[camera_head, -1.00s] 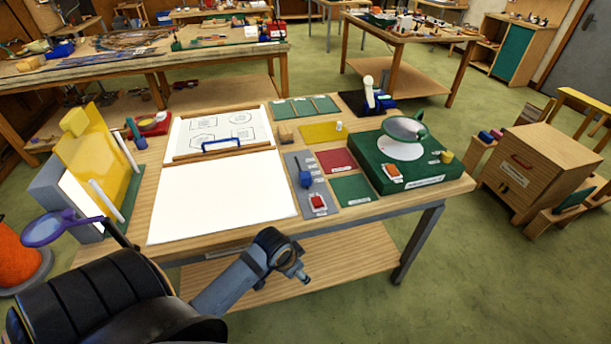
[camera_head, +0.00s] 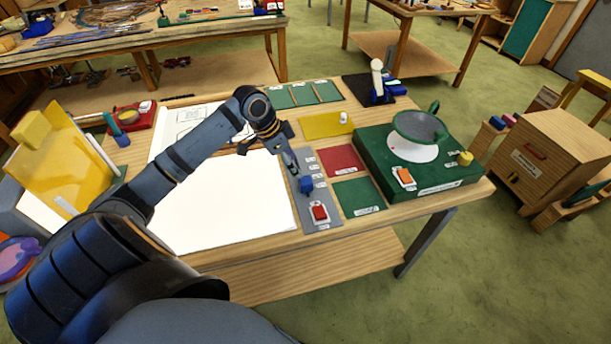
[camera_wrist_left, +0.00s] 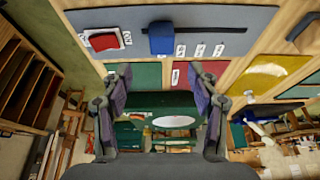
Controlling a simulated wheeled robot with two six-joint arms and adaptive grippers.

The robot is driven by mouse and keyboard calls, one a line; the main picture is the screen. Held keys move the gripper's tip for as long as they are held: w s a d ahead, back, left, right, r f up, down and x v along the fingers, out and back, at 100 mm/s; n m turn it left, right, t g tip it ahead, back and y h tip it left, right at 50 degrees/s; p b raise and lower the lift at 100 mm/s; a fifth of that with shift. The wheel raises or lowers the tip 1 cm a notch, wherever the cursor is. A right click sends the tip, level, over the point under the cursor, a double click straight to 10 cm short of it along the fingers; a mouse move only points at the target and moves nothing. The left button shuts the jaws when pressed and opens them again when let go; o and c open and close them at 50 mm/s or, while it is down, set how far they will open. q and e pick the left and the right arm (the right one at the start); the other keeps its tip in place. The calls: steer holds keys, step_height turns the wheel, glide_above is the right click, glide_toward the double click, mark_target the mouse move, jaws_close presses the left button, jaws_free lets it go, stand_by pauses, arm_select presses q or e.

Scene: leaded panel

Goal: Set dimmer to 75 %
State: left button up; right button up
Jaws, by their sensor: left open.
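The dimmer is a blue slider knob (camera_head: 306,184) on a grey panel (camera_head: 334,209) at the table's front middle. In the left wrist view the blue knob (camera_wrist_left: 161,38) stands on its slot near the top, with several small white labels in a row to its right. A red rocker switch (camera_head: 319,213) sits on the same panel, nearer the front edge. My left gripper (camera_head: 292,163) is open and empty, just behind and left of the knob in the head view. In the left wrist view its fingertips (camera_wrist_left: 163,84) are apart, below the knob. I cannot tell the exact gap.
Beside the panel lie a red plate (camera_head: 341,159), a green plate (camera_head: 359,195) and a yellow plate (camera_head: 325,124). A green box (camera_head: 440,178) with a round bowl-like part stands right. A white sheet (camera_head: 235,210) lies left, partly under my left arm.

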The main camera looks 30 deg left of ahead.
mark_target(305, 179)
arm_select(q)
steer(key=x, duration=0.5)
steer(key=shift+w+f+p, duration=0.2)
steer(key=shift+f+p, duration=0.1)
steer(key=shift+f, duration=0.05)
steer(key=x, duration=0.3)
steer(key=shift+w+f, duration=0.15)
steer(key=shift+f, duration=0.25)
steer(key=shift+d+f, duration=0.15)
steer(key=shift+f, duration=0.15)
steer(key=shift+c, duration=1)
steer(key=c, duration=0.7)
jaws_close()
arm_select(e)
steer(key=shift+s+d+r, duration=0.25)
steer(key=shift+s+r, duration=0.25)
steer(key=shift+r, duration=0.05)
